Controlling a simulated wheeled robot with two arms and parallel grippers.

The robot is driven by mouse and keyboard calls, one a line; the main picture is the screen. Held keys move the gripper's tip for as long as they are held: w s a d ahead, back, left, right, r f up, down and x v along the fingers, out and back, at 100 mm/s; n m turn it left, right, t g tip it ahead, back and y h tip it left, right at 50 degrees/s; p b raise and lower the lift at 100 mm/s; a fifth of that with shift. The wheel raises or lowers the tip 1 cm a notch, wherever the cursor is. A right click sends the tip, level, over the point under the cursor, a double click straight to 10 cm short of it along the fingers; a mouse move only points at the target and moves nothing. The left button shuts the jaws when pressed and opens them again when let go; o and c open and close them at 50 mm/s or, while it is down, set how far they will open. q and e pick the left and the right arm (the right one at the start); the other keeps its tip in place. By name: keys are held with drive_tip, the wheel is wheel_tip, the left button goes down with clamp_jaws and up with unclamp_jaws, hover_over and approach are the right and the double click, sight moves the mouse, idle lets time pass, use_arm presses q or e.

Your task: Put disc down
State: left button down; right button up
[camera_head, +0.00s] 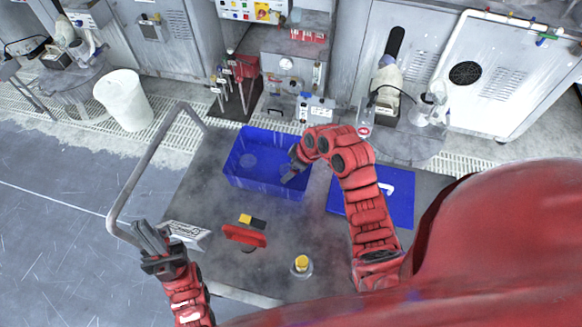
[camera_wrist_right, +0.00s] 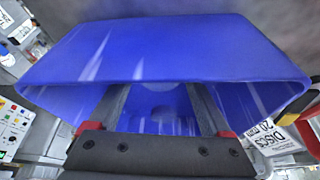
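A blue open bin (camera_head: 235,178) stands on the grey cart top in the head view, and its walls fill much of the right wrist view (camera_wrist_right: 160,48). My right gripper (camera_head: 290,174) reaches over the bin's right part. In the right wrist view its two fingers (camera_wrist_right: 157,98) are apart and point into the bin. A pale round patch shows between and beyond the fingertips; I cannot tell whether it is a disc. No disc is clearly visible. My left gripper (camera_head: 147,237) is at the cart's left side by the metal handle; its finger gap is unclear.
A blue flat tray or second bin (camera_head: 400,210) lies right of my right forearm. A red-handled tool (camera_head: 245,235), a yellow-topped container (camera_head: 301,264) and a labelled box (camera_head: 187,234) are on the cart. A white bucket (camera_head: 122,100) stands at the back left.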

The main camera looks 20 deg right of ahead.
drive_tip(key=shift+o, duration=0.8)
